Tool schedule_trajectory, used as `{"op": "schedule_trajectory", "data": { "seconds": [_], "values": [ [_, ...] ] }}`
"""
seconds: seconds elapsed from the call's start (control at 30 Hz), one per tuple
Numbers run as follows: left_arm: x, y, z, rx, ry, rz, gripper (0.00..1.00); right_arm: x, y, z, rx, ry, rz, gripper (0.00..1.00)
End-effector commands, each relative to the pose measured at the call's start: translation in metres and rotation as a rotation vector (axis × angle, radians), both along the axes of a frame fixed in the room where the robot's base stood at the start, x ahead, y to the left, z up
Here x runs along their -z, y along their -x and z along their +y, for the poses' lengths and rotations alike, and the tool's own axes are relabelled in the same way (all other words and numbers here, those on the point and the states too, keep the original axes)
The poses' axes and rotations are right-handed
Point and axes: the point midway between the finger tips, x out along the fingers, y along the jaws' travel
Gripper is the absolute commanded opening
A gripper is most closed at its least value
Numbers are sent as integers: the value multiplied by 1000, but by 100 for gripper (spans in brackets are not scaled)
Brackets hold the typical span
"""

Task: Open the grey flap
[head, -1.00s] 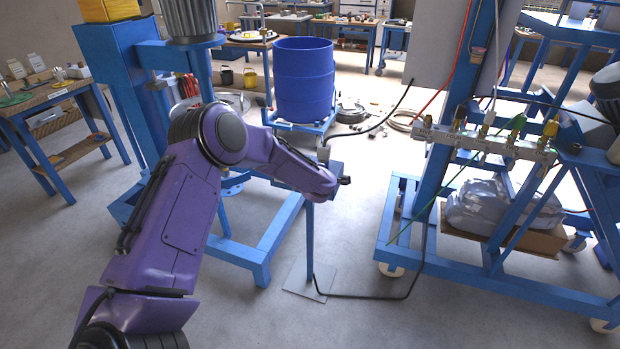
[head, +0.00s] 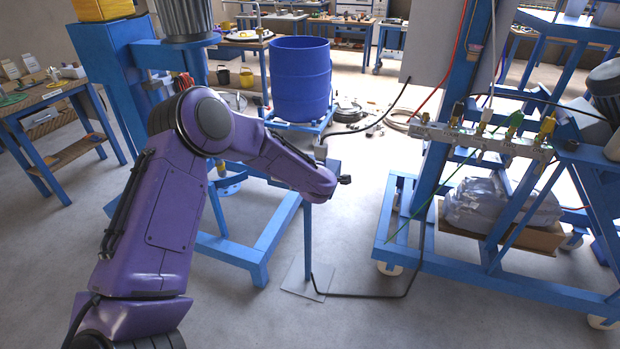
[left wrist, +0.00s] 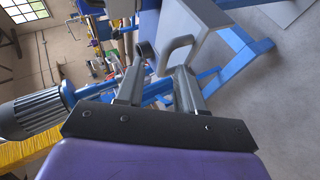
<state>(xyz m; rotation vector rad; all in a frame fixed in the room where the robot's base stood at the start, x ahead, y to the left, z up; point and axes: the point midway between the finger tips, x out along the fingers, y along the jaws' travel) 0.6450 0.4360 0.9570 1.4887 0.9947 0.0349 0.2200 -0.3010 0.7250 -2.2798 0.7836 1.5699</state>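The grey flap (left wrist: 197,22) appears to be the face of a grey box in the left wrist view, with a grey loop handle (left wrist: 176,42) on it. In the head view the box (head: 333,165) sits on a thin blue post and is mostly hidden behind my purple left arm. My left gripper (left wrist: 160,65) has its two fingers apart, with the handle just ahead of and close to the fingertips. I cannot tell whether they touch. The gripper also shows in the head view (head: 344,180), small and dark beside the box. The flap looks shut. My right gripper is not in view.
A blue frame (head: 255,255) stands left of the post. A blue drum (head: 301,80) is behind it. A wheeled blue frame with a valve manifold (head: 480,140) stands at the right. A black cable (head: 380,296) runs over the floor from the post's base plate (head: 305,277).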

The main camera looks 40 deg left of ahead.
Motion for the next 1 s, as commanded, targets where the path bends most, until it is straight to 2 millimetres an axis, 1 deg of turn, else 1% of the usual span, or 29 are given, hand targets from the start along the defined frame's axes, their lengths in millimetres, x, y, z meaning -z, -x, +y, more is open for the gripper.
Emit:
{"op": "schedule_trajectory", "data": {
  "seconds": [0.03,0.1,0.2,0.33,0.47,0.9,0.97,1.0],
  "values": [
    [-5,7,-8,4,0,-3,38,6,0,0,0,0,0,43],
    [-15,18,-18,4,1,-4,38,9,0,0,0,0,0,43],
    [-25,31,-30,2,1,-2,38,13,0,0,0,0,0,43],
    [-34,41,-39,1,0,-2,38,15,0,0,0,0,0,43],
    [-37,45,-41,-2,0,-2,38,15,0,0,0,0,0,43],
    [-37,44,-41,1,-3,1,38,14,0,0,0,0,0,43],
    [-38,44,-42,29,-36,9,38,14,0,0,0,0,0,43],
    [-32,50,-48,82,-81,32,38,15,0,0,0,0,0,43]
  ]
}}
